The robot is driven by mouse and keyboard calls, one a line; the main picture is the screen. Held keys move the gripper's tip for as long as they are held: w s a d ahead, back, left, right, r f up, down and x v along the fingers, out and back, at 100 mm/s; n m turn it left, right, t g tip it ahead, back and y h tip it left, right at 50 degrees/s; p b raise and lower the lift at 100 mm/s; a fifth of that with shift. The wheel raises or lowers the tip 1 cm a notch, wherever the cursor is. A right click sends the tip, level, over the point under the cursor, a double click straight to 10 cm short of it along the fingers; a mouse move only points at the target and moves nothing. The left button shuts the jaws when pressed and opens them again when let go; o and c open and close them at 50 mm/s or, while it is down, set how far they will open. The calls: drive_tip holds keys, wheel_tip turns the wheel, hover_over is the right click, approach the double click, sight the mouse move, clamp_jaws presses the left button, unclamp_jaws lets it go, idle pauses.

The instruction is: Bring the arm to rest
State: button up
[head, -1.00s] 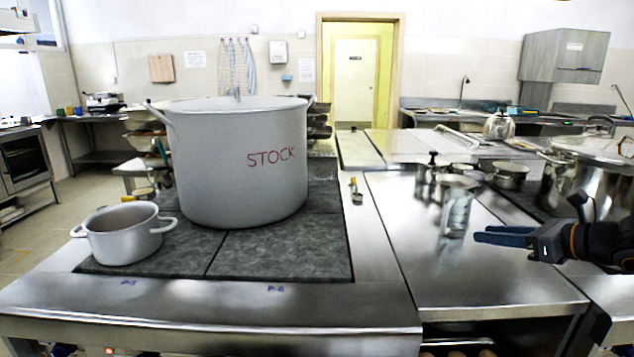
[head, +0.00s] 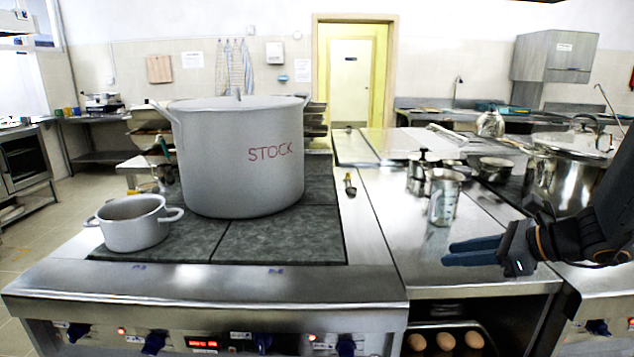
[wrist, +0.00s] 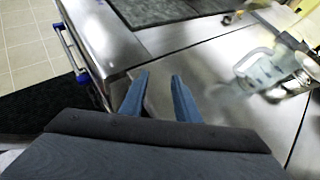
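My gripper (head: 468,251) is at the right of the head view, over the front of the steel counter (head: 405,240). My arm reaches in from the right edge. In the wrist view, the two blue fingers (wrist: 160,85) stand apart with nothing between them, so the gripper is open and empty. A clear measuring jug (head: 443,197) stands on the counter behind the gripper, apart from it. It also shows blurred at the right of the wrist view (wrist: 265,70).
A large pot marked STOCK (head: 240,160) and a small pot (head: 136,222) stand on the dark cooktop (head: 285,240) at left. A shiny lidded pot (head: 565,170) is at right near my arm. Eggs (head: 445,341) lie on a shelf below the counter.

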drive_tip(key=s+a+f+n+g+h, duration=0.3)
drive_tip(key=s+n, duration=0.6)
drive_tip(key=n, duration=0.3)
drive_tip(key=s+a+f+n+g+h, duration=0.4)
drive_tip(key=s+a+n, duration=0.4)
drive_tip(key=n, duration=0.5)
drive_tip(key=shift+s+a+g+h+p, duration=0.2)
drive_tip(key=shift+s+g+h+p, duration=0.1)
drive_tip(key=shift+s+g+h, duration=0.35)
